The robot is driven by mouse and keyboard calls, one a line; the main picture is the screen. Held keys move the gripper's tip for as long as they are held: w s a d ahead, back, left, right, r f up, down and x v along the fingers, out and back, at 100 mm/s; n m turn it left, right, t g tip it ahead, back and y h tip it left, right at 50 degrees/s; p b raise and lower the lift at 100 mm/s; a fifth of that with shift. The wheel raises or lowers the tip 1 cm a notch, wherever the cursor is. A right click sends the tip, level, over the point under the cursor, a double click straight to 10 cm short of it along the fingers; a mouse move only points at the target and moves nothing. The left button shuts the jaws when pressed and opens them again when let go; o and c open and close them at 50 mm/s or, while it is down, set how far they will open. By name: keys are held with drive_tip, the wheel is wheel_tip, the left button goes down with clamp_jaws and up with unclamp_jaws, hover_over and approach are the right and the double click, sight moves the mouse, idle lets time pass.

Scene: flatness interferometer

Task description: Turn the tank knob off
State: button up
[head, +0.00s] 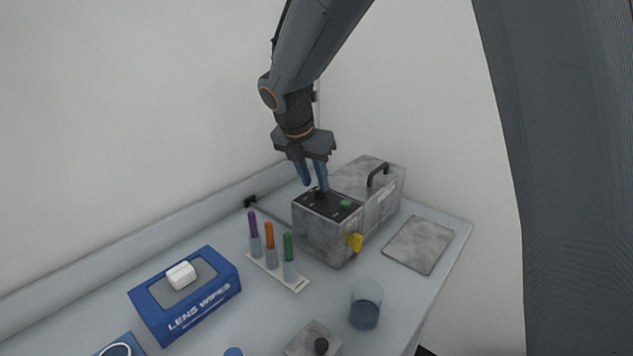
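A grey mottled tank-like box (322,233) stands on the bench with a dark control panel (337,208) on top. A small black knob (320,195) sits on the panel, partly hidden by my gripper. A green button (346,204) is to its right, and a yellow knob or tap (354,242) sticks out of the front side. No label naming the tank knob is readable. My gripper (313,187) points down just above the panel, its two blue fingers apart with a gap between them. The right finger ends at the black knob; I cannot tell whether they touch.
A handled grey box (388,208) adjoins behind. A rack (291,284) with purple, orange and green-capped tubes stands in front left. The wall closes the back.

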drive_tip(key=shift+x, duration=1.25)
clamp_jaws()
